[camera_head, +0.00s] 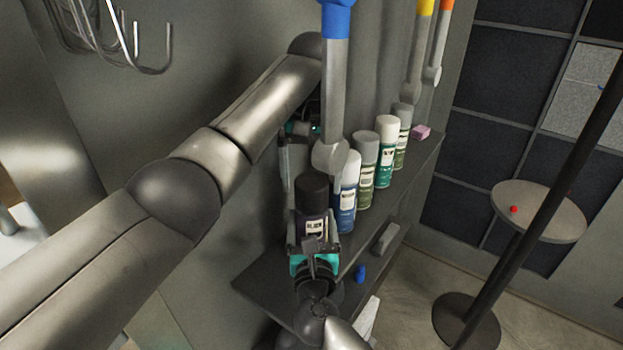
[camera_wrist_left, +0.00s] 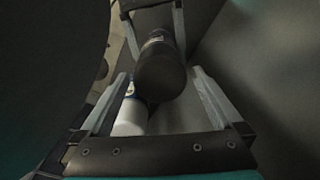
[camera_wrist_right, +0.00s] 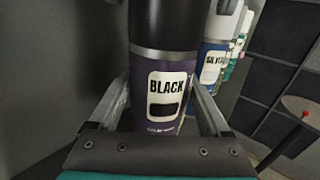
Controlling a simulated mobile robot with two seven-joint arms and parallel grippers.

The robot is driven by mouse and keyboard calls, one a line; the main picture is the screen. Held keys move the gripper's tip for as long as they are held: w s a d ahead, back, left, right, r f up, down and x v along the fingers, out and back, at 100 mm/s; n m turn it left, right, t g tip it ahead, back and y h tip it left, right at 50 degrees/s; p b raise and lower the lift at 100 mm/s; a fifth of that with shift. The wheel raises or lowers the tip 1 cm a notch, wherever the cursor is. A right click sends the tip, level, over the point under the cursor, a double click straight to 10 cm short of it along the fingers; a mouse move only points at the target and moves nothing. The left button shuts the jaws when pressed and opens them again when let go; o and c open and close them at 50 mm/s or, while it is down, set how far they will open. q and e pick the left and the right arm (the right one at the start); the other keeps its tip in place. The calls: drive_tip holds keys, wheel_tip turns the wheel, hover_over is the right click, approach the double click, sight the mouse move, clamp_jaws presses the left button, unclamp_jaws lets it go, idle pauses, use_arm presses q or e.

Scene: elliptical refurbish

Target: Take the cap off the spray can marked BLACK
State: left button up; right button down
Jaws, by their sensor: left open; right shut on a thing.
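The spray can marked BLACK (camera_wrist_right: 166,88) has a dark purple body and stands upright at the near end of the shelf; its black cap (camera_head: 312,189) is on top. My right gripper (camera_head: 313,236) is shut around the can's body, below the cap. The right wrist view shows the label and the cap (camera_wrist_right: 165,24) close up. My left gripper (camera_head: 301,152) is above and behind the can, partly hidden by a hanging tool. In the left wrist view its open fingers (camera_wrist_left: 160,80) point down at the cap (camera_wrist_left: 160,73), with nothing held between them.
A grey tool with a blue end (camera_head: 334,90) hangs just in front of my left gripper. Several other spray cans (camera_head: 366,168) stand in a row along the shelf (camera_head: 405,185), the blue one (camera_head: 346,200) close beside the BLACK can. A lower shelf (camera_head: 262,285) holds small objects.

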sight(312, 181)
use_arm(q)
drive_tip(key=shift+f, duration=0.15)
drive_tip(key=shift+c, duration=0.2)
drive_tip(key=c, duration=1.4)
drive_tip(key=shift+r, duration=0.2)
drive_tip(key=shift+r, duration=1)
drive_tip(key=shift+r, duration=2)
use_arm(e)
unclamp_jaws()
